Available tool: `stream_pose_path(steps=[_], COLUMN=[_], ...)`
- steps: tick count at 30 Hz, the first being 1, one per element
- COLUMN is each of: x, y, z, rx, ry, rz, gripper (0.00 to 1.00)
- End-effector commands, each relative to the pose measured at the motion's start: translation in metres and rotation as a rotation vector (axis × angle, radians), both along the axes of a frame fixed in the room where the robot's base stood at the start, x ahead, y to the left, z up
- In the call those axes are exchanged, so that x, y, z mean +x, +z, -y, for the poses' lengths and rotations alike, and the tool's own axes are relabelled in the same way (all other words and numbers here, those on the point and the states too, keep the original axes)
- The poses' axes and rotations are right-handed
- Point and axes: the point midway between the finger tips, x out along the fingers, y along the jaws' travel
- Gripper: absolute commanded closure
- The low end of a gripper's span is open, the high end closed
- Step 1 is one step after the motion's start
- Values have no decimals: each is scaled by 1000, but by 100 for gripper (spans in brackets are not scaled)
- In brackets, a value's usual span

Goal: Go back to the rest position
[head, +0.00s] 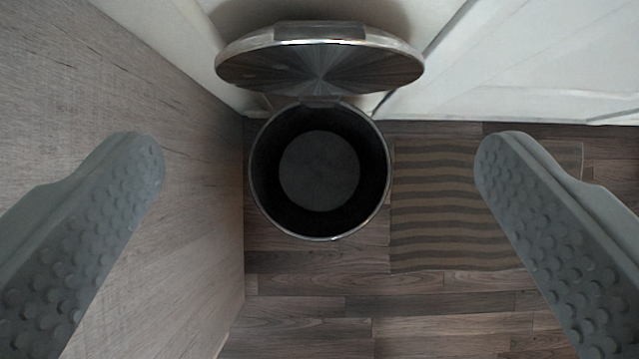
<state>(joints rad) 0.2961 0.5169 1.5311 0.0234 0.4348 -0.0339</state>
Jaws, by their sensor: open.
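My gripper (319,160) is open and empty, with its two grey studded fingers wide apart at the left and right of the head view. Below and between the fingers stands a round metal bin (259,205) on the floor. Its lid (320,68) is raised at the back. The inside of the bin is dark, with a round grey bottom, and nothing shows lying in it. My gripper is above the bin and does not touch it.
A wood-grain panel (190,190) rises close on the left. White cabinet fronts (530,60) stand behind and to the right. A striped mat (440,215) lies right of the bin. The plank floor (380,310) in front is clear.

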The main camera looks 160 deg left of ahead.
Motion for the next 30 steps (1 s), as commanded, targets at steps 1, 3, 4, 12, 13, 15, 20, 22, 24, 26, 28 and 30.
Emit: stream_pose_path(steps=[1,3,4,12,13,15,20,22,24,26,28,30], x=[0,0,0,-10,-13,-23,-52,-66,-80,-93,-109,-125], y=[0,0,0,25,33,54,105,126,146,164,182,199], z=[0,0,0,-11,-15,-25,-52,-63,-75,-84,-95,-105], rx=[0,0,0,-7,-9,-16,-31,-36,-43,-48,-53,-59], ry=[0,0,0,7,10,17,36,43,52,58,65,73], rz=[0,0,0,24,32,53,108,131,156,178,200,223], gripper=[9,9,9,9,9,9,9,9,9,9,9,9])
